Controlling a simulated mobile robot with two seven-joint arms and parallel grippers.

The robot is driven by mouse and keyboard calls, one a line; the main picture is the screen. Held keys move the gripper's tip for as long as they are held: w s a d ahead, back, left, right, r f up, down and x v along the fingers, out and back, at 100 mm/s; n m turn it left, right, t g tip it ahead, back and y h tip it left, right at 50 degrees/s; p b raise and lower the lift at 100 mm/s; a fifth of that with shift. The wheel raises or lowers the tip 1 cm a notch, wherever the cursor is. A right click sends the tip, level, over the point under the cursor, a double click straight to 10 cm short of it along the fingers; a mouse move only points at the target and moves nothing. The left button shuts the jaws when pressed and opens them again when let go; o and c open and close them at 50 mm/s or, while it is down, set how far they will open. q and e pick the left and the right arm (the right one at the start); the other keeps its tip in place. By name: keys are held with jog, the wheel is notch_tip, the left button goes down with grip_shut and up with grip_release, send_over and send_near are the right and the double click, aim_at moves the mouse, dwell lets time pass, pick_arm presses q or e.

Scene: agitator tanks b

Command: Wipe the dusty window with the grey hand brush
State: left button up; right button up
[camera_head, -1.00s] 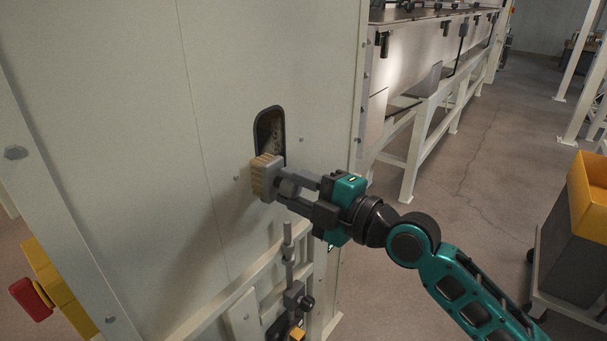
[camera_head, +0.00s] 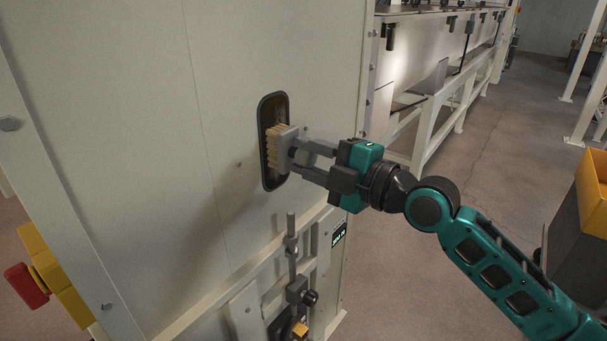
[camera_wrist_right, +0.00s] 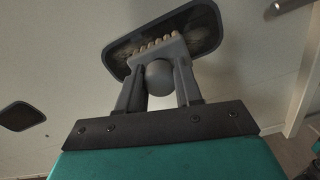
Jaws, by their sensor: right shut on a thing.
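The dusty window (camera_head: 267,112) is a narrow, dark-framed upright slot in the pale cabinet panel. It also shows in the right wrist view (camera_wrist_right: 205,28), with brownish dust on its pane. My right gripper (camera_head: 297,160) is shut on the grey hand brush (camera_head: 287,147), on its round knob (camera_wrist_right: 158,78). The brush's tan bristles face the window and lie over its middle part. I cannot tell whether they touch the pane. The brush hides part of the window. My left gripper is not in view.
A valve rod with a black knob (camera_head: 309,297) stands below the window on the cabinet front. A red knob on a yellow block (camera_head: 62,287) is at the lower left. A dark bin with a yellow top (camera_head: 592,190) stands at the right. Open floor lies between.

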aim_at(298, 129)
jog(key=shift+w+d, duration=0.15)
jog(key=shift+w, duration=0.1)
notch_tip(298, 129, up, 2)
jog(key=p, duration=0.3)
jog(key=shift+r, duration=0.15)
jog(key=shift+s, duration=0.15)
jog(key=shift+s+a+p, duration=0.6)
jog(key=shift+s+p, duration=0.1)
jog(key=shift+p, duration=0.5)
jog(key=shift+s+a+p, duration=0.45)
jog(key=shift+s+p, duration=0.2)
jog(key=shift+w+d+r+b, duration=0.55)
jog(key=shift+w+d+b, duration=0.1)
jog(key=shift+w+b, duration=0.2)
jog(key=shift+w+d+r+b, duration=0.1)
jog(key=shift+w+d+b, duration=0.3)
jog(key=shift+w+b, duration=0.25)
jog(key=shift+w+d+b, duration=0.35)
jog(key=shift+w+b, duration=0.15)
jog(key=shift+b, duration=0.6)
jog(key=w+d+b, duration=0.1)
jog(key=b, duration=0.1)
jog(key=shift+w+d+r+b, duration=0.1)
jog(key=shift+w+b, duration=0.25)
jog(key=shift+b, duration=0.05)
